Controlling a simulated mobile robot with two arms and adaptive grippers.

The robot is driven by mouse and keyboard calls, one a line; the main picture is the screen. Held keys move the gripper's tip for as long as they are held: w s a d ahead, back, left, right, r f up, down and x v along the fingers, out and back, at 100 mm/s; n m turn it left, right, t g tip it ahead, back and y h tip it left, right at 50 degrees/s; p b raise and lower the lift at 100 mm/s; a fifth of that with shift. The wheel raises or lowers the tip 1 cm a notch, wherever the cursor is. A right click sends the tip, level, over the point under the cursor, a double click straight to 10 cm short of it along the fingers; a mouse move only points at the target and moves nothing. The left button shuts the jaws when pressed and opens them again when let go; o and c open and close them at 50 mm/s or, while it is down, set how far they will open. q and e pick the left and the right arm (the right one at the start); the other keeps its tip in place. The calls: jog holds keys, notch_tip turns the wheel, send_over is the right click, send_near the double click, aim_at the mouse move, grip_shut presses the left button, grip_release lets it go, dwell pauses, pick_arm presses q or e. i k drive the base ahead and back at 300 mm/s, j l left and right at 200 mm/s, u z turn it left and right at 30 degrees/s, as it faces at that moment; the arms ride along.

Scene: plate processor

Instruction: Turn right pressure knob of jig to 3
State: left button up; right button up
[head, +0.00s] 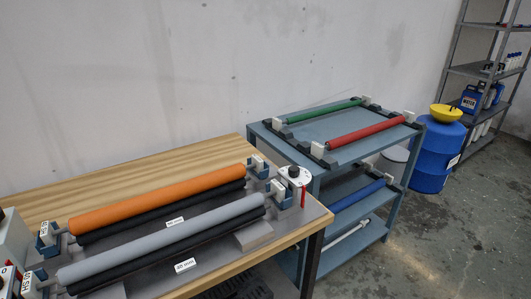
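The jig (225,254) lies on the wooden table and carries an orange roller (155,198) and a grey roller (160,241), with black rollers beside them. At its right end is a round white dial with a dark and red knob (294,175), which I take as the right pressure knob. The dial marks are too small to read, so its setting cannot be told. White and blue holders stand near it. Neither of my grippers is in view.
A blue-grey cart (300,207) stands right of the table, with a green roller (324,111) and a red roller (365,134) on top. A blue barrel (437,150) and a metal shelf (470,70) are farther right. Grey boxes with red parts are cut off at the left edge.

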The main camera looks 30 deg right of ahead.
aim_at(296, 176)
jog(key=z, duration=1.1)
